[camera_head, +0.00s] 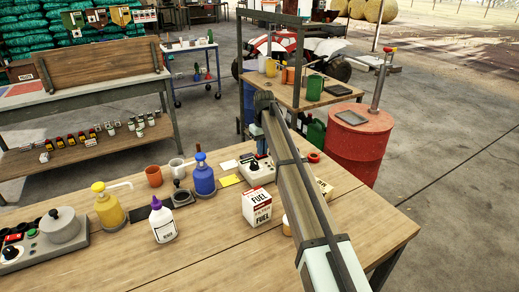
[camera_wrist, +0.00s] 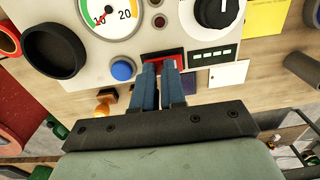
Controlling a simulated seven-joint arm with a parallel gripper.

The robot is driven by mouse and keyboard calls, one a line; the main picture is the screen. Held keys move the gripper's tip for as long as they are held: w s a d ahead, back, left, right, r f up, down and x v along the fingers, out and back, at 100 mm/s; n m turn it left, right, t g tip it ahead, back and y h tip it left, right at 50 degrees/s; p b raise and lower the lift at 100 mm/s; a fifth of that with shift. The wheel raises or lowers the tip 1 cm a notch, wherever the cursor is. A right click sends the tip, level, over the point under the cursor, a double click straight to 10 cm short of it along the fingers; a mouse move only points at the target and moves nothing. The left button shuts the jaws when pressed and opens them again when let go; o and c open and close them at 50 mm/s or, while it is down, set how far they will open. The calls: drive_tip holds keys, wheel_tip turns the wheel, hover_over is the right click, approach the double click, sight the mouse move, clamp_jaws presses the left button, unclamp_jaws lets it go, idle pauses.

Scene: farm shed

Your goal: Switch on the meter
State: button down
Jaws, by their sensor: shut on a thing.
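The meter is a pale panel, seen close up in the wrist view (camera_wrist: 75,73) and partly behind my arm in the camera_head view (camera_head: 259,176). It carries a round dial (camera_wrist: 112,14) marked 10 and 20, a blue button (camera_wrist: 122,70), a black knob (camera_wrist: 217,12) and a red switch (camera_wrist: 166,53). My gripper (camera_wrist: 161,66) is at the panel with its two blue-grey fingers close together. The fingertips are shut on the red switch and cover part of it. Whether the switch is on or off cannot be told.
A yellow note (camera_wrist: 265,17) lies beside the meter. A blue pump bottle (camera_head: 204,180), a fuel box (camera_head: 256,207) and a white glue bottle (camera_head: 162,221) stand nearby on the wooden bench (camera_head: 215,255). Bare bench lies at the front. A red drum (camera_head: 358,145) stands behind.

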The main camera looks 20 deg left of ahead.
drive_tip(key=shift+w+d+f, duration=0.1)
drive_tip(key=shift+d+f, duration=0.1)
drive_tip(key=shift+d, duration=0.05)
wheel_tip(320, 180, up, 14)
drive_tip(key=shift+r, duration=0.2)
idle(0.4)
drive_tip(key=shift+a, duration=0.1)
drive_tip(key=shift+w+d+g+y, duration=0.45)
drive_tip(key=shift+w+g+y, duration=0.05)
drive_tip(key=shift+g+y, duration=0.2)
drive_tip(key=f, duration=0.4)
drive_tip(key=s+a+f, duration=0.1)
drive_tip(key=f, duration=0.4)
drive_tip(key=s+a+f, duration=0.1)
drive_tip(key=f, duration=0.3)
drive_tip(key=shift+f, duration=0.35)
